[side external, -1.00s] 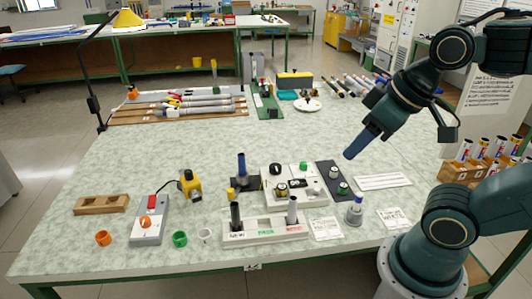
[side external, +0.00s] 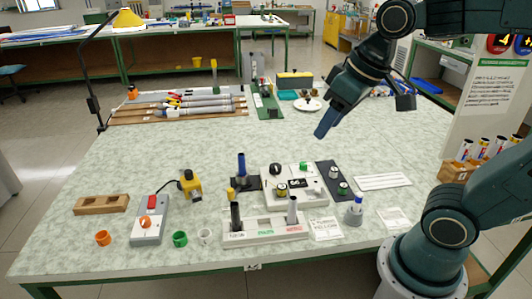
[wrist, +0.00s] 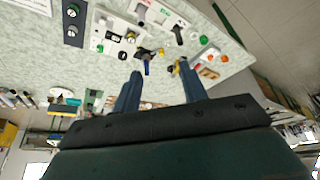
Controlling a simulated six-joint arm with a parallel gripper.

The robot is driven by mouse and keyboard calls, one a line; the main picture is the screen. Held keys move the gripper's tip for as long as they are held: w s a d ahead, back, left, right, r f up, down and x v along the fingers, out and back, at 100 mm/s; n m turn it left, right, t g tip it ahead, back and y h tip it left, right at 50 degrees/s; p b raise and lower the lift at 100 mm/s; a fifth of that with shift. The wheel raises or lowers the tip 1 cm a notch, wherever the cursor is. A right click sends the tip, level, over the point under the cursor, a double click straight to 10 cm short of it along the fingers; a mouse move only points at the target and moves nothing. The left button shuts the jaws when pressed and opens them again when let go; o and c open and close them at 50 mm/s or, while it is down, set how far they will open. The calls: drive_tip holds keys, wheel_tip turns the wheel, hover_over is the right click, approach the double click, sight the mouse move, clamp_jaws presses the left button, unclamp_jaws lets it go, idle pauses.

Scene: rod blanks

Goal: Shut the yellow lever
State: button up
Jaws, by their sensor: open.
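The yellow lever (side external: 231,193) is a small yellow piece at the left front of a black fixture (side external: 247,184) that holds an upright blue rod (side external: 241,164). In the wrist view the lever (wrist: 161,52) shows small beside the blue rod (wrist: 147,68); its exact angle is hard to tell. My gripper (side external: 322,133) is high above the table, to the right of and behind the fixture, with nothing touching it. In the wrist view my gripper (wrist: 161,80) has its two fingers apart and nothing between them.
A yellow device (side external: 189,184) and a grey switch box (side external: 150,226) stand left. The table (side external: 190,135) behind the fixture is clear.

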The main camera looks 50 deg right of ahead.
drive_tip(key=w+g, duration=0.1)
drive_tip(key=w, duration=0.8)
drive_tip(key=g, duration=0.4)
hover_over(230, 190)
wheel_tip(230, 190, down, 22)
drive_tip(key=shift+d+r+m, duration=0.1)
drive_tip(key=shift+r+m, duration=0.1)
drive_tip(key=shift+m, duration=0.1)
wheel_tip(230, 190, down, 14)
drive_tip(key=shift+r, duration=0.1)
clamp_jaws()
